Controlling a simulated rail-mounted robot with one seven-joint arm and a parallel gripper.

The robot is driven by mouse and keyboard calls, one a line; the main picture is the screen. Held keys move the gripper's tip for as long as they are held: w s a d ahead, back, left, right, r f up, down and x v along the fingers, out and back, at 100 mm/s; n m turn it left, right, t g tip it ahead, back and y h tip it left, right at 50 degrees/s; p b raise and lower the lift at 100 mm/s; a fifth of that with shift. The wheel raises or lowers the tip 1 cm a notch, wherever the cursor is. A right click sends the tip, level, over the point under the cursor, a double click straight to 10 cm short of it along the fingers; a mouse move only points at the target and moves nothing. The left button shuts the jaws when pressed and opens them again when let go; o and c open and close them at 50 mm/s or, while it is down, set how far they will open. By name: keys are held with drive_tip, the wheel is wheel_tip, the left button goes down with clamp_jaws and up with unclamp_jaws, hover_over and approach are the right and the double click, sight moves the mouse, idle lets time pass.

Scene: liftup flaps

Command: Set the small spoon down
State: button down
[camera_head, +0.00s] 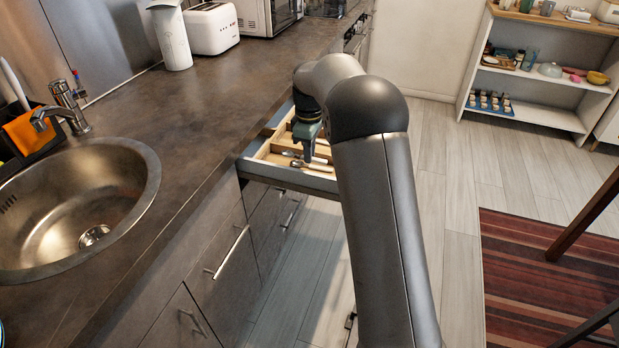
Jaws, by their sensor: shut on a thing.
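An open drawer (262,171) below the counter holds a wooden cutlery tray (266,150) with compartments. Several small pieces of cutlery (290,154) lie in it near its front. My gripper (306,158) points down into the drawer, over the front part of the tray. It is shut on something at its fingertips. The held piece is too small and too hidden to make out clearly; it is likely the small spoon. My arm hides the right side of the drawer.
The dark counter (215,105) runs along the left, with a round sink (75,195) and tap (66,105). A white toaster (211,28) stands at the back. A shelf unit (540,75) stands at the far right. The floor right of my arm is clear up to a striped rug (525,280).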

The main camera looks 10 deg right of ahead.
wheel_tip(320, 180, down, 8)
drive_tip(key=shift+r+b, duration=0.25)
drive_tip(key=shift+b, duration=0.1)
drive_tip(key=shift+f, duration=0.1)
drive_tip(key=shift+f, duration=0.1)
drive_tip(key=c, duration=1.7)
unclamp_jaws()
